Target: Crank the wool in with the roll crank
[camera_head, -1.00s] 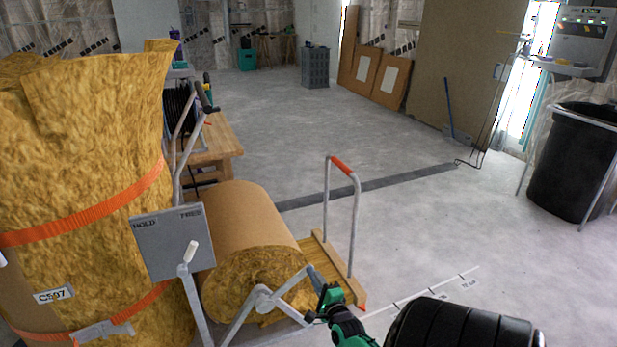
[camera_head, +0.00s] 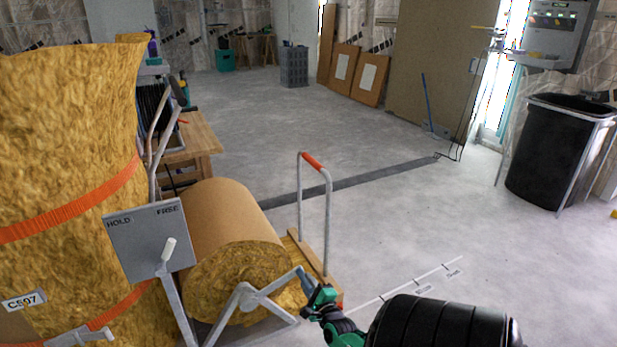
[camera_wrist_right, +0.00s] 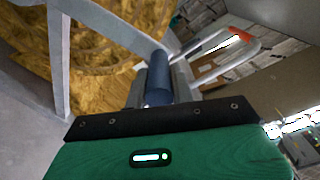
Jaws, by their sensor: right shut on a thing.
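The wool roll (camera_head: 228,230) lies on a low cart, with brown facing outside and yellow wool at its end. It also shows in the right wrist view (camera_wrist_right: 110,50). The grey roll crank (camera_head: 255,297) sits in front of the roll's end, its blue-grey handle (camera_head: 308,279) at the right. My right gripper (camera_head: 318,295) is shut on this handle, which also shows in the right wrist view (camera_wrist_right: 158,82). My left gripper is not in view.
A tall strapped bale of yellow wool (camera_head: 65,130) fills the left. The cart's push bar with an orange grip (camera_head: 328,215) rises behind the roll. A wooden bench (camera_head: 190,140) is behind. A black bin (camera_head: 550,150) stands at right. The middle floor is clear.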

